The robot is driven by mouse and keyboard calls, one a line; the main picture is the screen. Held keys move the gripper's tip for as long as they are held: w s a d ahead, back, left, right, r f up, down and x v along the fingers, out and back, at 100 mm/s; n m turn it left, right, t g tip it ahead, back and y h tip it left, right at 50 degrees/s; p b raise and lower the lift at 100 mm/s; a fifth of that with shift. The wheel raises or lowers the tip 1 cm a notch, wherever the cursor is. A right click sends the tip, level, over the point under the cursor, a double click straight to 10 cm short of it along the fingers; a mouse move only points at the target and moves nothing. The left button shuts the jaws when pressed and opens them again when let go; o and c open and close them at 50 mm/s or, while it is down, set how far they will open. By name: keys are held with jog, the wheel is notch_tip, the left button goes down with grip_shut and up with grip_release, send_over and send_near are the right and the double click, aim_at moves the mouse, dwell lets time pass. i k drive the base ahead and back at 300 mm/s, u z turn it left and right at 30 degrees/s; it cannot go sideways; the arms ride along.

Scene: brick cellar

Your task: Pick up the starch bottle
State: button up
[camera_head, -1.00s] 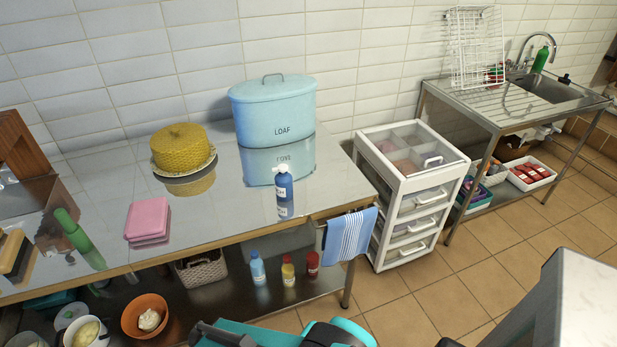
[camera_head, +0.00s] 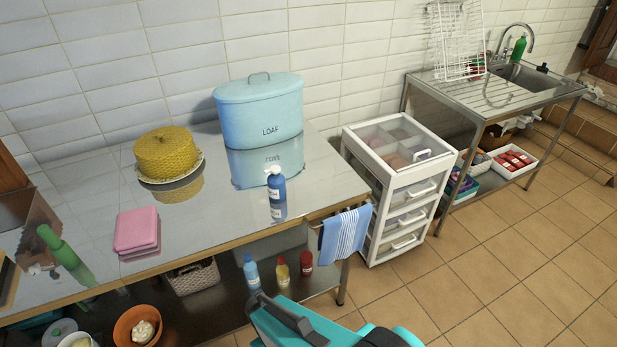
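The starch bottle (camera_head: 277,187) is a small blue bottle with a white cap and a pale label. It stands upright on the steel table top (camera_head: 215,222), in front of the light blue LOAF bin and near the table's front right corner. Its mirror image shows in the steel below it. My teal arm shows at the bottom centre, in front of the table. A dark part at its left end may be my gripper (camera_head: 262,302); no fingers show clearly. It is well below and apart from the bottle.
The LOAF bin (camera_head: 260,108) stands behind the bottle. A yellow woven cake cover (camera_head: 166,152) and pink stack (camera_head: 136,230) are to the left. A striped towel (camera_head: 345,233) hangs at the table's right end. Small bottles (camera_head: 251,272) stand on the lower shelf. Floor at right is clear.

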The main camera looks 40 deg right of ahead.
aim_at(276, 191)
jog(key=z, duration=0.7)
jog(key=k, duration=0.95)
jog(key=u, duration=0.05)
jog(key=i, duration=0.85)
jog(key=z, duration=0.05)
